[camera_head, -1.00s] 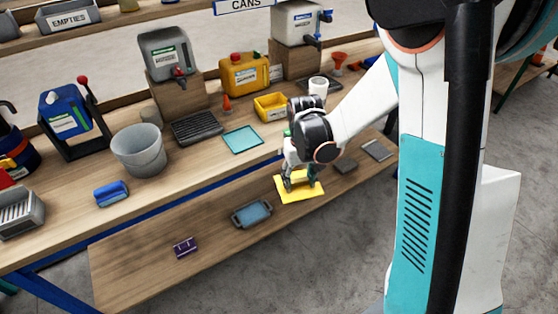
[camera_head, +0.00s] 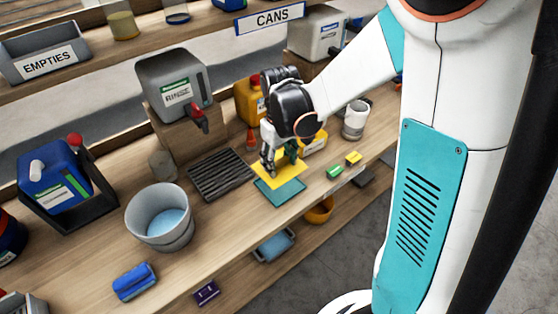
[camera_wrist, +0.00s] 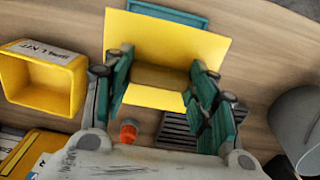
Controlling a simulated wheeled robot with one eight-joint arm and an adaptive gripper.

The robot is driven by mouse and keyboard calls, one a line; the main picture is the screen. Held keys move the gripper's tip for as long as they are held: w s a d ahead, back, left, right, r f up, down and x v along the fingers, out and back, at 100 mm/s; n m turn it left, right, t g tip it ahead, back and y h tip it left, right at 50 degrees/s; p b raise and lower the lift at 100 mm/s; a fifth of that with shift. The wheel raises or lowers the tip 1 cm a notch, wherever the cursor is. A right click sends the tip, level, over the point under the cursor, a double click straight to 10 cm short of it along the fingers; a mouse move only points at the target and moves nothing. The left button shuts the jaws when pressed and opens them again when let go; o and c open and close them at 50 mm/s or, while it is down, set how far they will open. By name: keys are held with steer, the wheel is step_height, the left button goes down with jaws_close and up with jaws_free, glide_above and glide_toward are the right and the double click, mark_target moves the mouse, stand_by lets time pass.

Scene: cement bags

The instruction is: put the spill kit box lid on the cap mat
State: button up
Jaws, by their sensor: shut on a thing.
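The spill kit box lid (camera_head: 289,168) is a flat yellow plate; it also shows in the wrist view (camera_wrist: 165,42). My gripper (camera_head: 279,158) is shut on the raised middle part of the lid, which sits between the fingers in the wrist view. The cap mat (camera_head: 279,192) is a teal rectangle on the bench. The lid covers its back part in the head view, and the mat's edge (camera_wrist: 170,14) sticks out past the lid in the wrist view. I cannot tell whether lid and mat touch. The yellow spill kit box (camera_wrist: 42,84) stands open beside the lid, partly hidden in the head view.
A dark slatted grating (camera_head: 221,174) lies left of the mat. A grey bucket (camera_head: 160,218) stands further left.

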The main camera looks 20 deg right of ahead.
mark_target(280, 167)
steer(key=shift+f+b, duration=2.25)
steer(key=shift+f, duration=0.8)
steer(key=shift+f+b, duration=0.35)
steer(key=shift+f, duration=0.05)
steer(key=o, duration=1.5)
steer(key=shift+r, duration=0.15)
steer(key=shift+r+p, duration=1.05)
steer(key=shift+r, duration=0.35)
steer(key=shift+r+p, duration=1.35)
steer(key=shift+r, duration=0.65)
